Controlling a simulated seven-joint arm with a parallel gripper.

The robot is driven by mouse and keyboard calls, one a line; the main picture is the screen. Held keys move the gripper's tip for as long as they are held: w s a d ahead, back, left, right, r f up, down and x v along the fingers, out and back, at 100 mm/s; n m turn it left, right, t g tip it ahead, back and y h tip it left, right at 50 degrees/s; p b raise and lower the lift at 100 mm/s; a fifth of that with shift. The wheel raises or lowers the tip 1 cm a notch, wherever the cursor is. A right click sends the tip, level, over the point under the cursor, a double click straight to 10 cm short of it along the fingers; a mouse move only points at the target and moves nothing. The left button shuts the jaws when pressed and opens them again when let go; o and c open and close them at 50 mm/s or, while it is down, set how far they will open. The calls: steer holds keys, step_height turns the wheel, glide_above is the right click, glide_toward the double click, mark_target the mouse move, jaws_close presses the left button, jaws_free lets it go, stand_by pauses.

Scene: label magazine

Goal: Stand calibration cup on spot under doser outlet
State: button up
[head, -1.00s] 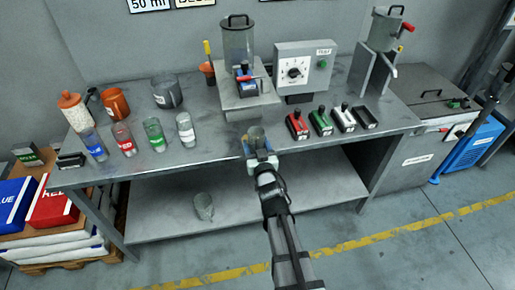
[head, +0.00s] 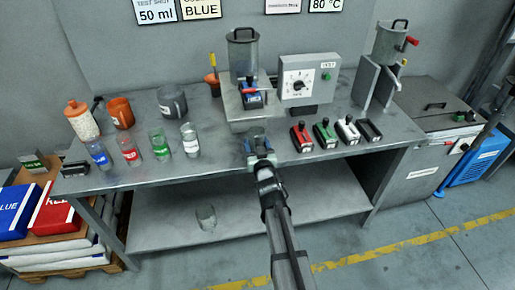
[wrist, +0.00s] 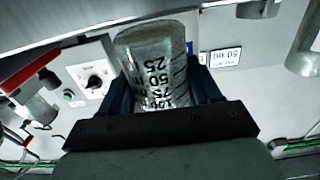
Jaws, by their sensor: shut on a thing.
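My gripper (head: 258,150) is shut on the clear calibration cup (head: 258,137), at the bench's front edge just in front of the doser. In the wrist view the cup (wrist: 155,65) stands between the dark fingers, showing black marks 25, 50, 75 and 100. The doser (head: 243,55) is a grey hopper with a lidded top and a blue cartridge (head: 253,97) below it, above a grey block (head: 235,113). The cup is in front of this block, apart from its top. The outlet and the spot under it cannot be made out clearly.
Several colour-labelled cups (head: 160,145) stand to the left. Red, green, white and black cartridges (head: 323,135) lie to the right, below a dial box (head: 308,78). Another clear cup (head: 206,217) is on the lower shelf. Wall signs read 50 ml (head: 155,12) and BLUE (head: 199,9).

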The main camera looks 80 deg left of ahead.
steer(key=shift+a+f, duration=0.1)
steer(key=shift+a, duration=1.65)
steer(key=shift+d+f, duration=0.15)
steer(key=shift+f, duration=0.35)
steer(key=o, duration=1.1)
steer(key=d, duration=1.3)
steer(key=shift+d, duration=0.4)
